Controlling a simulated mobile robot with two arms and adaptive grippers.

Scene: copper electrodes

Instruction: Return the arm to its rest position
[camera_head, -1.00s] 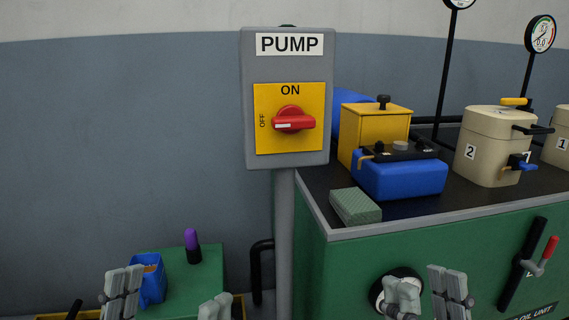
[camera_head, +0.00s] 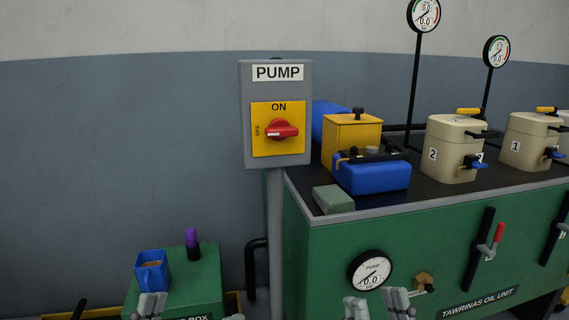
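My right gripper (camera_head: 378,305) shows at the bottom edge, in front of the green oil unit and below its pump gauge. Its two grey fingers are spread apart with nothing visible between them. My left gripper (camera_head: 190,312) is at the bottom left, in front of the small green box. Its fingers are apart, mostly cut off by the frame edge, and no held object shows. The pump switch (camera_head: 281,130) is a red knob on a yellow plate, on a grey post box. Its handle lies horizontally.
The green oil unit (camera_head: 400,240) fills the right side. On its top are a yellow box (camera_head: 350,138), a blue container (camera_head: 372,177), a green sponge (camera_head: 333,199) and cream tanks (camera_head: 453,150).

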